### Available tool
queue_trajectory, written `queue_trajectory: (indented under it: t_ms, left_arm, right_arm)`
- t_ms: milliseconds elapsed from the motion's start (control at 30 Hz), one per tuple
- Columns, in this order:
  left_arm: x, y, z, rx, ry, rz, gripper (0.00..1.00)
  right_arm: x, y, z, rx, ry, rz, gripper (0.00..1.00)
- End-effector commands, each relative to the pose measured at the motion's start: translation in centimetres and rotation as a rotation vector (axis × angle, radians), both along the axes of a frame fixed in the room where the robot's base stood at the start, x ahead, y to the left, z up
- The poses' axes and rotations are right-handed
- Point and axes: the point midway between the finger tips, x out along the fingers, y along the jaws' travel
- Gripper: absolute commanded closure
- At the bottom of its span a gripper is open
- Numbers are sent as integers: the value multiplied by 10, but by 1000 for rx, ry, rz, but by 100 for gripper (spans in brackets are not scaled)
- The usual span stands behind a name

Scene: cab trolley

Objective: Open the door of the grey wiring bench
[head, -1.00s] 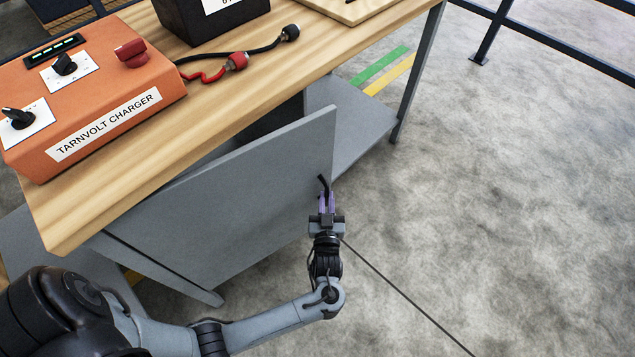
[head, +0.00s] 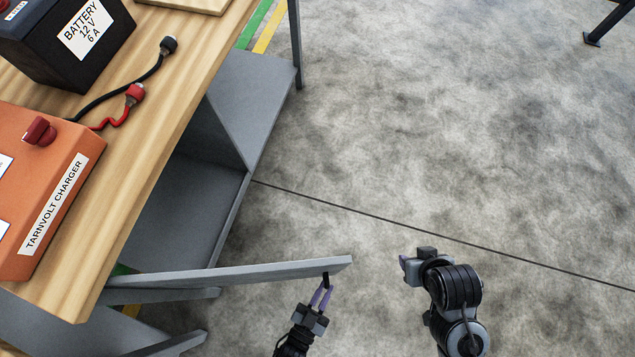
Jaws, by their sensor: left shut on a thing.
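The wiring bench has a wooden top (head: 165,110) and a grey frame with a cupboard below. Its grey door (head: 240,271) stands swung well out from the bench and shows nearly edge-on. The cupboard interior (head: 185,205) is visible behind it. A black handle (head: 326,279) sits near the door's free end. My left gripper (head: 321,297) is shut on this handle with its purple fingers. My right gripper (head: 404,264) is to the right of the door end, over bare floor, apart from the door. Its fingers are mostly hidden.
An orange charger (head: 45,185), a black battery (head: 70,40) and red and black clamp leads (head: 135,94) lie on the bench top. A grey lower shelf (head: 250,100) extends beyond the cupboard.

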Motion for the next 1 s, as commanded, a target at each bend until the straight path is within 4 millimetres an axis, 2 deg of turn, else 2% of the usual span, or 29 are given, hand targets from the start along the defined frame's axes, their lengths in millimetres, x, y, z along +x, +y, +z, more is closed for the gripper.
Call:
queue_trajectory:
  t_ms: [33, 200, 300, 500, 700, 1000]
  left_arm:
    - [-22, -1, 5, -1, 1, -48, 100]
    - [-85, 3, 4, -1, -1, -191, 100]
    - [-117, 7, 3, -2, -1, -263, 100]
    - [-164, 19, 2, -4, -4, -371, 100]
    - [-189, 27, 2, -5, -4, -430, 100]
    - [-197, 30, 1, -4, -6, -450, 100]
  right_arm:
    - [0, 0, 9, 0, 1, 0, 57]
    - [0, 0, 18, 0, 1, -1, 57]
    - [0, 0, 21, -1, 1, 0, 57]
    - [0, -1, 25, -4, 1, 1, 57]
    - [0, -2, 27, -8, 2, 4, 57]
    - [0, -2, 28, -8, 1, 4, 57]
